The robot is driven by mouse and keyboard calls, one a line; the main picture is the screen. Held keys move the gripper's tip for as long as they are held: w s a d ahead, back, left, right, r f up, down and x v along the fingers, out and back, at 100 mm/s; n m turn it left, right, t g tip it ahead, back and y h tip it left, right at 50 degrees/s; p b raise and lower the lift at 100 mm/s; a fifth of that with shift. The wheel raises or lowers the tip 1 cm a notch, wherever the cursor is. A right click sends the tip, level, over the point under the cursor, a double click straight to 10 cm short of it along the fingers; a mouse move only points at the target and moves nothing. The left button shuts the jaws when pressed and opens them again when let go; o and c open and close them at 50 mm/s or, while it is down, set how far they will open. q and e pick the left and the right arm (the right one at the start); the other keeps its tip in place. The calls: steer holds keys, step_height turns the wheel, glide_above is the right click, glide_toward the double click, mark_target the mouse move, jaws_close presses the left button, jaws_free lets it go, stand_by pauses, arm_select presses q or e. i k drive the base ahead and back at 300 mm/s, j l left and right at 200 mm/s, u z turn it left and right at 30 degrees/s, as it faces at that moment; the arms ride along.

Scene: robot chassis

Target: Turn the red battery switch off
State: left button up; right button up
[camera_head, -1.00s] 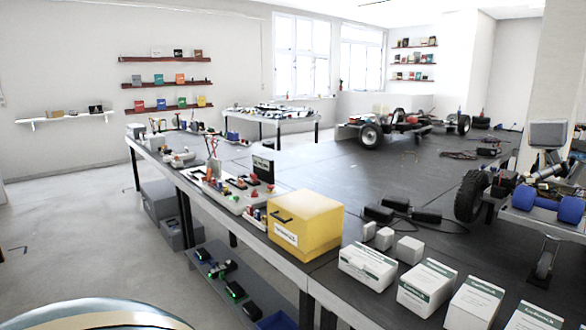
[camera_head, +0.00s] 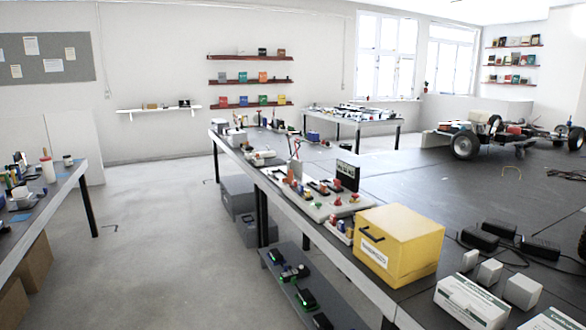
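A pale board (camera_head: 318,212) lies along the near edge of the long dark workbench (camera_head: 400,170). It carries several small parts, some of them red. A small red part (camera_head: 355,198) shows near its right end; I cannot tell at this size which part is the red battery switch or how it is set. Neither of my grippers is in view.
A lower shelf (camera_head: 300,285) holds small devices. Another table (camera_head: 40,205) stands at left. The grey floor (camera_head: 170,240) between is open.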

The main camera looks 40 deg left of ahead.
mark_target(337, 203)
steer(key=i+j+u, duration=0.5)
steer(key=i+j, duration=0.25)
steer(key=j, duration=0.15)
steer(key=i+j, duration=0.6)
